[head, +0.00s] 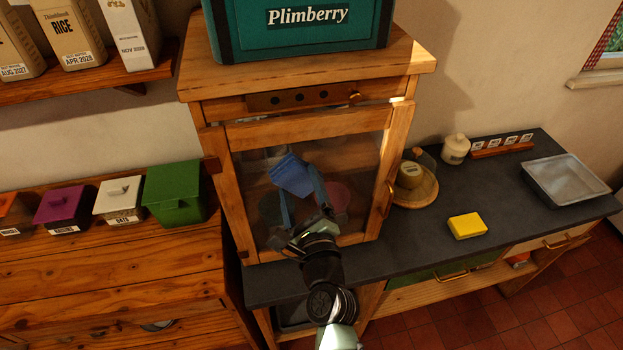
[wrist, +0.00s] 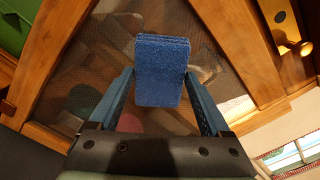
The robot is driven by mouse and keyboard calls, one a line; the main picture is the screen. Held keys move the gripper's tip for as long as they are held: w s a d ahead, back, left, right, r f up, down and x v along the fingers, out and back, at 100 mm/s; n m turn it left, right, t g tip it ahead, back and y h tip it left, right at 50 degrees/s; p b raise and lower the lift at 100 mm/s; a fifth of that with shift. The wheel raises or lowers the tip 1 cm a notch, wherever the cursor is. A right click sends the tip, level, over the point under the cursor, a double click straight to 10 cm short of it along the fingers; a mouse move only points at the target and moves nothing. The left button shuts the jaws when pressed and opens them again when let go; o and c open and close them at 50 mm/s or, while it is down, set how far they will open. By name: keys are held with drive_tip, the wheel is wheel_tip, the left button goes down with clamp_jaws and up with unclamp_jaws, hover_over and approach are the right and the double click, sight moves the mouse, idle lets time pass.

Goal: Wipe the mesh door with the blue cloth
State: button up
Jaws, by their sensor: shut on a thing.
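The blue cloth (head: 291,174) is a folded pad held between the fingertips of my gripper (head: 297,181). In the wrist view the cloth (wrist: 160,88) stands upright between the two blue fingers of my gripper (wrist: 160,74), which are shut on it. The mesh door (head: 352,160) is a wooden frame with a see-through mesh panel on the front of a pine cabinet, and it looks closed. The cloth is in front of the mesh, near the middle of the panel; I cannot tell whether it touches. The mesh also fills the wrist view behind the cloth (wrist: 95,60).
A wooden handle (head: 388,199) is at the door's right edge. A teal Plimberry box (head: 300,40) stands on the cabinet. A yellow sponge (head: 467,225), a jar on a round board (head: 418,191) and a metal tray (head: 565,180) are on the dark counter. Lidded bins, one green (head: 174,194), stand left.

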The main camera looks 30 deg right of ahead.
sight(281, 186)
drive_tip(key=shift+w+a+r+p, duration=0.1)
drive_tip(key=shift+w+a+p, duration=0.1)
drive_tip(key=shift+a+p, duration=0.4)
drive_tip(key=shift+w+a+p, duration=0.15)
drive_tip(key=shift+a+p, duration=0.25)
drive_tip(key=shift+a, duration=0.3)
drive_tip(key=shift+w+a, duration=0.1)
drive_tip(key=shift+a, duration=0.3)
drive_tip(key=v, duration=0.6)
drive_tip(key=shift+p, duration=0.35)
drive_tip(key=shift+d, duration=0.1)
drive_tip(key=shift+v, duration=1.55)
